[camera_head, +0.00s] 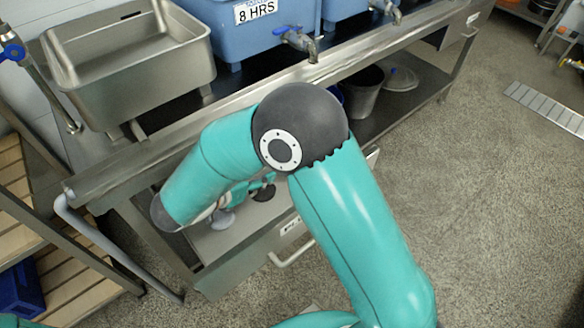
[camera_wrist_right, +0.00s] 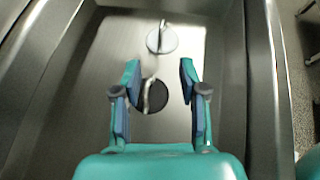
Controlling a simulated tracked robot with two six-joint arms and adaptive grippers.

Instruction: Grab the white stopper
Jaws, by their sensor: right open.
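The white stopper (camera_wrist_right: 162,42) lies on the floor of an open metal drawer (camera_wrist_right: 85,110), in the upper middle of the right wrist view. It is a round pale disc with an upright handle. It also shows in the head view (camera_head: 222,219), below my right arm. A black stopper (camera_wrist_right: 152,97) with a light handle lies nearer, seen between the fingers. My right gripper (camera_wrist_right: 159,75) is open and empty, over the drawer, with the white stopper beyond its fingertips. In the head view my own arm partly hides this gripper. My left gripper is not in view.
The drawer has raised metal walls and a front handle (camera_head: 293,252). A steel bench (camera_head: 410,42) stands above and behind it, with a metal basin (camera_head: 130,55) and blue tubs (camera_head: 240,30). A bucket (camera_head: 362,95) stands on the lower shelf.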

